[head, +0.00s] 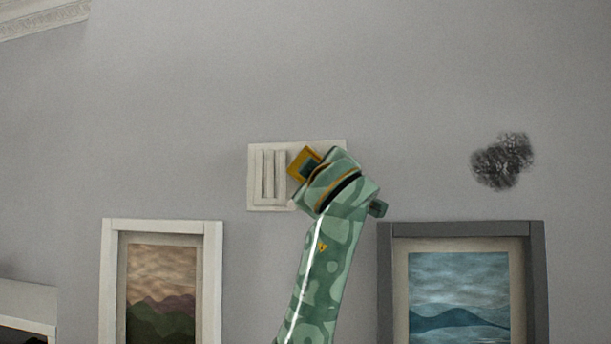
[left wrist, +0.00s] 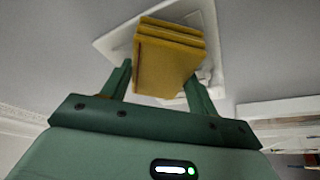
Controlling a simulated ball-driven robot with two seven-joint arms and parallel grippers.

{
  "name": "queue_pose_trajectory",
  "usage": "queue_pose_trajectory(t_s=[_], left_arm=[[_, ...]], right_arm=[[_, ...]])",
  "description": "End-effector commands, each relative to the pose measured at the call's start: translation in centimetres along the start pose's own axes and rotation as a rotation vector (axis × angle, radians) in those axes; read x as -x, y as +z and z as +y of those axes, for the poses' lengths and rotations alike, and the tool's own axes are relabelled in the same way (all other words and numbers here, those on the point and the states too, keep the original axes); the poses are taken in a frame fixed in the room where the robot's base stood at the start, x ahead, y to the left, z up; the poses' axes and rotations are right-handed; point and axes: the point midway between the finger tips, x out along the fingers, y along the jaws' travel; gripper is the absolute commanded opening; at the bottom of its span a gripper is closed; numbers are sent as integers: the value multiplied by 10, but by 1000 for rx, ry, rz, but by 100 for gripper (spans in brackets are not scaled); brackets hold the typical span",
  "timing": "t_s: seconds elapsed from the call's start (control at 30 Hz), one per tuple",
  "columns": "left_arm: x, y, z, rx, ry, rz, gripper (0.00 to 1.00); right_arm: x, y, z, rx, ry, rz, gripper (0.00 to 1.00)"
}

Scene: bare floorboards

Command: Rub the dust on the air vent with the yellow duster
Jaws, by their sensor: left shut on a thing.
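The pale air vent (head: 268,176) is on the grey wall, upper middle of the head view. Its slats show on the left; my arm hides much of its right part. In the left wrist view the vent (left wrist: 108,43) is behind the duster. My left gripper (head: 312,168) is shut on the yellow duster (head: 300,160), which is in front of the vent. The duster (left wrist: 167,62) stands between both fingers in the wrist view. I cannot tell whether it touches the vent, and dust on the vent is not clear. My right gripper is out of view.
A dark smudge (head: 502,161) is on the wall right of the vent. A white-framed picture (head: 110,285) hangs below left, a dark-framed picture (head: 460,229) below right. Bare wall surrounds the vent above and to the left.

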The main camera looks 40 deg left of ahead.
Motion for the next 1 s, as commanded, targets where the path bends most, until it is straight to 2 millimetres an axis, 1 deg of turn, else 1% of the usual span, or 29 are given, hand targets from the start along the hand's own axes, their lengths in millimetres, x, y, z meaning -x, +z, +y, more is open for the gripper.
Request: queue_pose_trajectory(t_s=[0.1, 0.3, 0.43, 0.7, 1.0], left_arm=[[3, 6, 6, 0, 0, -2, 41], [2, 10, 7, 1, -1, -2, 41], [-1, 5, 2, 0, -1, 1, 41], [-11, -13, -16, 0, -2, 0, 41], [-13, -18, -19, -2, -2, 0, 41]], right_arm=[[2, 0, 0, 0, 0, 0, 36], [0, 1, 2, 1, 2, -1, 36], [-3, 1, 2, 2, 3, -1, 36], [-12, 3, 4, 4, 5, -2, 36], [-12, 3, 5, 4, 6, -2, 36]])
